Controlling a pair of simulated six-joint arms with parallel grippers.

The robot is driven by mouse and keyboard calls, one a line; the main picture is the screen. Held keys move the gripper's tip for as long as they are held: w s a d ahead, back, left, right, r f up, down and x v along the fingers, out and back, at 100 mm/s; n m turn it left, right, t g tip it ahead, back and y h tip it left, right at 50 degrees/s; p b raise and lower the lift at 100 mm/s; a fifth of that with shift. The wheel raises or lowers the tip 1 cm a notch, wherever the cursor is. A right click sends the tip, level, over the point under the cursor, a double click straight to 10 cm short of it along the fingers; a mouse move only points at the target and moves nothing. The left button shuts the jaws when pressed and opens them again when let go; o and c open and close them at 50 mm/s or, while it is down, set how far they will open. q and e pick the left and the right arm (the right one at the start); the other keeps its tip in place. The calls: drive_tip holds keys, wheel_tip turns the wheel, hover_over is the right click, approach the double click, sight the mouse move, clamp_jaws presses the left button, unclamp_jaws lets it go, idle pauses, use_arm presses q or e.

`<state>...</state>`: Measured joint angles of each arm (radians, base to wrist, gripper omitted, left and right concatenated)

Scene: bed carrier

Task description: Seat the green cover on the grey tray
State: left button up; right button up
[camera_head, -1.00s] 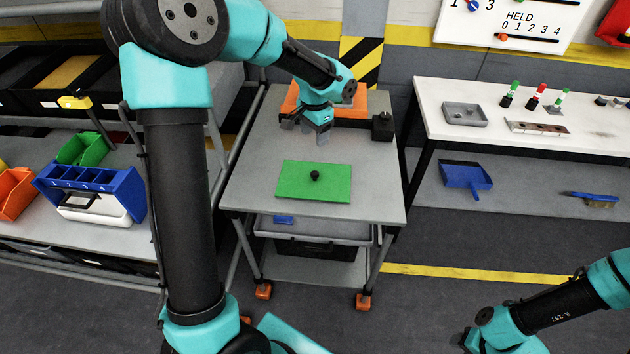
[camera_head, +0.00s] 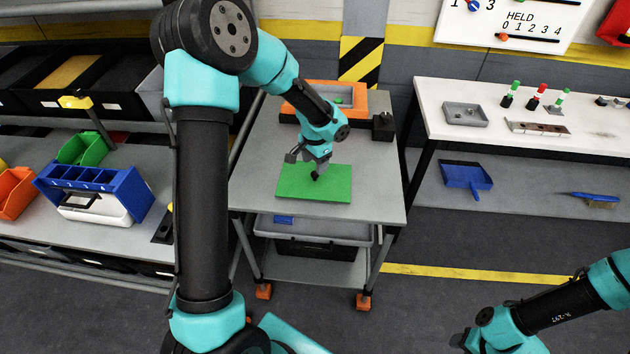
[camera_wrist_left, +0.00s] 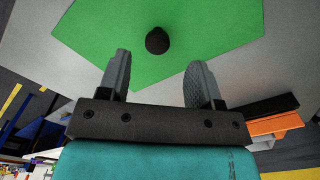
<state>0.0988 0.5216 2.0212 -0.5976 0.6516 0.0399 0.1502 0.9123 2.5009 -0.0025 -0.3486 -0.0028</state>
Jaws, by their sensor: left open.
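The green cover (camera_head: 335,190) is a flat rectangular plate lying on the grey cart top. Its black knob (camera_head: 315,177) is partly hidden by a finger in the head view. My left gripper (camera_head: 305,165) is open and empty above the cover's far edge. In the wrist view the knob lies just ahead of the gap between its fingertips (camera_wrist_left: 160,60). A grey tray (camera_head: 318,98) sits inside an orange frame at the back of the cart, with something green in it.
The orange frame (camera_head: 372,121) and a black block (camera_head: 383,126) stand at the cart's back. Another small grey tray (camera_head: 466,114) is on the right bench. Shelves with bins stand left. The cart top in front of and right of the cover is clear.

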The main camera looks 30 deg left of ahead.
sight(315, 178)
use_arm(q)
drive_tip(key=shift+s+d+f, duration=0.1)
drive_tip(key=shift+f, duration=1.2)
drive_tip(key=shift+s+f, duration=0.1)
drive_tip(key=shift+f, duration=1.2)
drive_tip(key=c, duration=1)
drive_tip(key=shift+c, duration=0.2)
drive_tip(key=shift+r, duration=0.1)
